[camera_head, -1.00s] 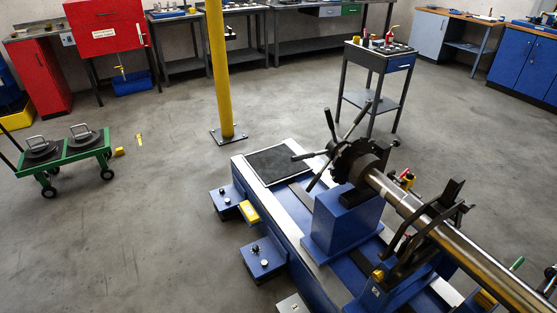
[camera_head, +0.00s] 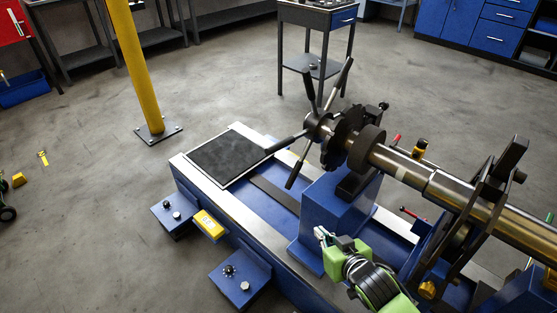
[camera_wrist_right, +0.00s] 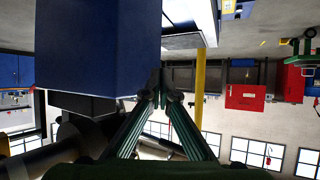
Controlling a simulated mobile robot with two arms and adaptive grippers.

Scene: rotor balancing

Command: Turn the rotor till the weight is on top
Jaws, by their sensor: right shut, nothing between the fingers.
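The rotor is a long steel shaft (camera_head: 405,172) lying across the blue machine, with a dark disc (camera_head: 366,149) and a spoked handwheel (camera_head: 319,127) at its left end. The wheel's spokes point up, up-right, left and down-left. A small black-and-yellow piece (camera_head: 420,149) shows beside the shaft's far side; I cannot tell whether it is the weight. My right gripper (camera_head: 321,235) is in front of the blue pedestal (camera_head: 340,208), below the wheel, touching nothing that I can make out. Its fingers meet, empty, in the wrist view (camera_wrist_right: 161,78). My left gripper is out of view.
A dark bracket (camera_head: 490,200) stands over the shaft at the right. Blue control boxes (camera_head: 240,277) and a yellow box (camera_head: 209,224) line the machine's front edge. A yellow post (camera_head: 130,70) and a tool cart (camera_head: 316,65) stand behind. The floor at left is mostly clear.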

